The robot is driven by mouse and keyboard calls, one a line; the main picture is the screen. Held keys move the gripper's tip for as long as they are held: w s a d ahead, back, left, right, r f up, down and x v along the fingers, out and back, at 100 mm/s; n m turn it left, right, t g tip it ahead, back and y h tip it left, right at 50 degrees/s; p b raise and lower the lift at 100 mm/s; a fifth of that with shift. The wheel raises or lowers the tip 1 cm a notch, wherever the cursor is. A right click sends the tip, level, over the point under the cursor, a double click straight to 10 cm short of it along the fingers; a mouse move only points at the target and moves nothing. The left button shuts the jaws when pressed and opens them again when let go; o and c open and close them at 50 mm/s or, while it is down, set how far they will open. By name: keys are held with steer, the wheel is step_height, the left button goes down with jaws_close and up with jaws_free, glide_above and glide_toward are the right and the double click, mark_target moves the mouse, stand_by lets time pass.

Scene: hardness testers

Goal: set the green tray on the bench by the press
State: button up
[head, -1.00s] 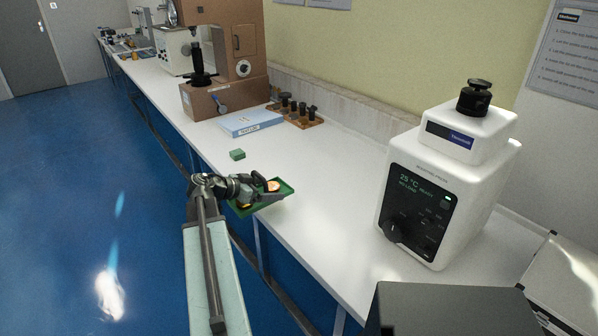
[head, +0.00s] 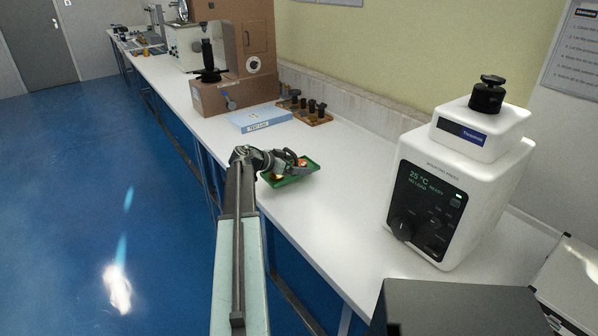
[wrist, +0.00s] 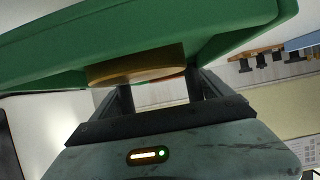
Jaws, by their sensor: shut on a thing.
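The green tray (head: 290,180) is in my gripper (head: 294,164), over the front part of the white bench (head: 345,180). Small copper-orange items show in it. I cannot tell whether the tray touches the bench. In the wrist view the tray (wrist: 150,35) fills the top, slightly tilted in the picture. My gripper's fingers (wrist: 160,92) reach to a round tan piece (wrist: 137,66) against the tray. The press (head: 460,180), white with a black panel reading 25 °C, stands on the bench to the right of the tray.
A blue flat box (head: 261,118) and a wooden rack (head: 305,112) with black pieces lie behind the tray. A brown tester (head: 235,90) stands further back. A dark grey box top (head: 460,305) is at the front right. Bare bench lies between tray and press.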

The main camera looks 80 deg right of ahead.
steer(key=shift+s+d, duration=0.15)
steer(key=shift+d, duration=0.25)
step_height(320, 180, down, 4)
steer(key=b, duration=0.4)
steer(key=shift+a+r, duration=0.1)
steer(key=shift+r, duration=0.15)
steer(key=shift+f, duration=0.1)
steer(key=o, duration=1.4)
steer(key=shift+o, duration=0.2)
